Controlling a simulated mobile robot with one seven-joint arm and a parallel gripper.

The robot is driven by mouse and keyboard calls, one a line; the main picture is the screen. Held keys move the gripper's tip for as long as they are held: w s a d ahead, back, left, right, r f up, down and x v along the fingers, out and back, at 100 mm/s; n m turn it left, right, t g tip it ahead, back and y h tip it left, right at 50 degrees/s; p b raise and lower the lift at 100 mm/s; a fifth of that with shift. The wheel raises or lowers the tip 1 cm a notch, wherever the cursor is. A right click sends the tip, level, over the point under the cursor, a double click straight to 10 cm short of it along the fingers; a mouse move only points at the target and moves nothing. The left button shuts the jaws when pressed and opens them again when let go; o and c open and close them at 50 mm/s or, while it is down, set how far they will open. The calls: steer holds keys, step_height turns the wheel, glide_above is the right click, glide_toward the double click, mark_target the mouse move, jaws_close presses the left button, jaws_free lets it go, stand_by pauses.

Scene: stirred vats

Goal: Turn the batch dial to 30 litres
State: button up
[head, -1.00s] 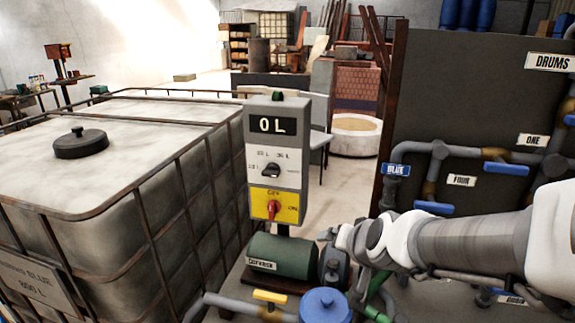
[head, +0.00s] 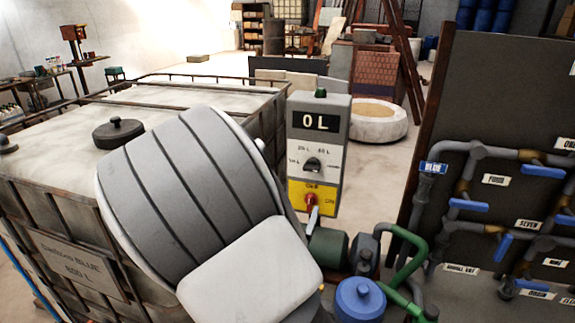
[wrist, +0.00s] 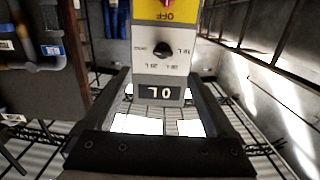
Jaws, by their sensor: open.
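The grey control box (head: 318,150) stands upright on a post, with a display (head: 315,122) reading 0 L. The black batch dial (head: 313,165) sits on its white panel, ringed by small litre labels. Its exact pointing is too small to tell. A red switch (head: 310,202) is on the yellow panel below. In the wrist view the box is upside down, with the dial (wrist: 162,49) beyond my gripper (wrist: 160,82). My gripper is open and empty, its fingers apart and not touching the dial. In the head view my arm hides most of my gripper.
A caged white tank (head: 70,205) stands left of the box. A green motor (head: 328,247), green pipes and a blue-topped fitting (head: 360,300) are below. A dark board (head: 500,130) with pipes and blue-handled valves stands right. Open floor lies behind the box.

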mark_target(311, 170)
steer(key=p+x, duration=0.1)
steer(key=x, duration=0.4)
steer(key=r+x, duration=0.1)
steer(key=x, duration=0.5)
steer(key=p+x, duration=0.1)
steer(key=x, duration=0.5)
steer(key=shift+w+a+r+p, duration=0.2)
steer(key=shift+a+r+p, duration=0.05)
steer(key=shift+a+p, duration=0.15)
steer(key=c, duration=1.4)
